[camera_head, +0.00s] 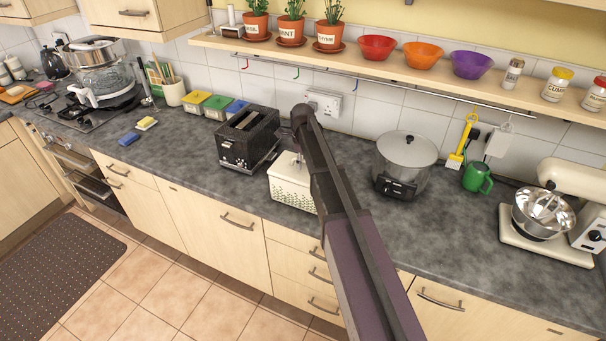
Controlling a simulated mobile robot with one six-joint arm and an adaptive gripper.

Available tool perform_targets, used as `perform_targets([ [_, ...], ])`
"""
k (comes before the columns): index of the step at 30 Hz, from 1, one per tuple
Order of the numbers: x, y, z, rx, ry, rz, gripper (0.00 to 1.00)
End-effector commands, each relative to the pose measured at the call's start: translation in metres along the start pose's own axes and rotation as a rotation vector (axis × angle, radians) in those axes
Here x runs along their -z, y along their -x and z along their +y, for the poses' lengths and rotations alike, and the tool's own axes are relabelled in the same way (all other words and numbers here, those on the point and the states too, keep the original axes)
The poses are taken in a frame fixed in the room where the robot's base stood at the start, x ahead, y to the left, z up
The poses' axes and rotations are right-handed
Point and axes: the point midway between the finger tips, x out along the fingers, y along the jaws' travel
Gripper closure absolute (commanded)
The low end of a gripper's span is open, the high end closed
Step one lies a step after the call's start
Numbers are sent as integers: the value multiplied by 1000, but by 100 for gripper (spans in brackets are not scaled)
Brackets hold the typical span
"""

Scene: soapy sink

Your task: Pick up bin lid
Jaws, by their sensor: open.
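My dark arm crosses the view from the lower right and hides the bin's right side. My gripper (293,140) is at the arm's far end, small and dark, above or just behind the lid. It is open, with nothing seen in it. I cannot tell whether it touches the lid.
The toaster (247,138) stands close on the left and a slow cooker (405,163) on the right. A shelf (420,72) with pots and bowls, and a hook rail, overhang the back.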

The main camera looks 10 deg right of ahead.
Motion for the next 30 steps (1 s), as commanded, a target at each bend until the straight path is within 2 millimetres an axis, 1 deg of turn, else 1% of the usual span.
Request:
perform_targets([
  [17, 0, 0, 0, 0, 0, 0, 42],
  [18, 0, 0, 0, 0, 0, 0, 48],
  [20, 0, 0, 0, 0, 0, 0, 66],
  [21, 0, 0, 0, 0, 0, 0, 77],
  [23, 0, 0, 0, 0, 0, 0, 95],
  [24, 0, 0, 0, 0, 0, 0, 100],
  [30, 0, 0, 0, 0, -1, 0, 100],
])
